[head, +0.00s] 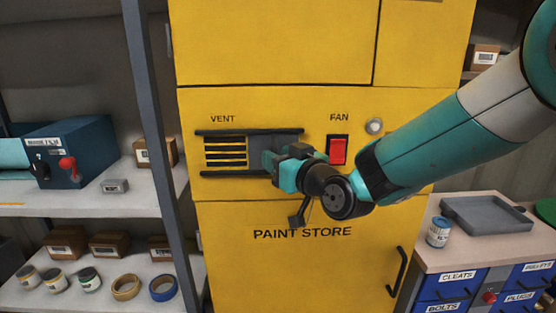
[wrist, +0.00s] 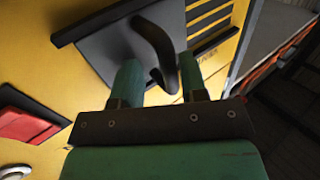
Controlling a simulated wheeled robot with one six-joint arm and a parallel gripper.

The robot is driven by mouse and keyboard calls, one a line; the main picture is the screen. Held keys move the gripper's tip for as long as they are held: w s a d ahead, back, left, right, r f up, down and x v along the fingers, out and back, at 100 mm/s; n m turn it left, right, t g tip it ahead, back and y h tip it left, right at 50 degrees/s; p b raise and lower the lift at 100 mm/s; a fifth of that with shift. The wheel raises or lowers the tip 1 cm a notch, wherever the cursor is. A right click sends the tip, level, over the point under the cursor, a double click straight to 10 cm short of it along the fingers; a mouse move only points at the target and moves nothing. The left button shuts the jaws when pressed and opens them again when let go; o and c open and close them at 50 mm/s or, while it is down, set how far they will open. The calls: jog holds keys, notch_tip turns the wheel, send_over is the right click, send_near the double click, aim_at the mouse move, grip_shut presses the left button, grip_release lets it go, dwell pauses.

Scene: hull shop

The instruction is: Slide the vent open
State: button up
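The vent is on the front of the yellow paint store cabinet, under the label VENT. Its slats (head: 225,152) show at the left, and a grey sliding plate (head: 257,143) sits between two dark rails at the right. In the wrist view the plate (wrist: 100,50) carries a dark curved handle (wrist: 153,42). My gripper (head: 272,162) is at the plate and hides part of it in the head view. In the wrist view its two green fingers (wrist: 160,65) stand apart, one on each side of the handle's free end, with gaps visible.
A red fan switch (head: 338,150) and a round knob (head: 374,126) are right of the vent, close to my arm. A cabinet door handle (head: 398,271) is lower right. A grey shelf post (head: 160,150) stands left. A bench with a tray (head: 485,214) is right.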

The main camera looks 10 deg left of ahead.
jog(key=shift+s+a, duration=0.15)
jog(key=shift+a, duration=0.1)
jog(key=b+v, duration=0.7)
jog(key=v, duration=1)
jog(key=shift+d, duration=0.25)
jog(key=s+d+f+m+g+h+p, duration=0.1)
jog(key=s+d+f+g+h+p, duration=0.1)
jog(key=s, duration=0.7)
jog(key=s+d+f+g+h+p, duration=0.1)
jog(key=s+d+f+g+h, duration=0.3)
jog(key=s+d+g, duration=0.5)
jog(key=g+h, duration=0.1)
jog(key=h, duration=0.1)
jog(key=shift+s+d+f+m+g+h+p, duration=0.2)
jog(key=shift+s+d+m+g+h+p, duration=0.1)
jog(key=shift+s+m+g+p, duration=0.1)
jog(key=shift+c, duration=0.2)
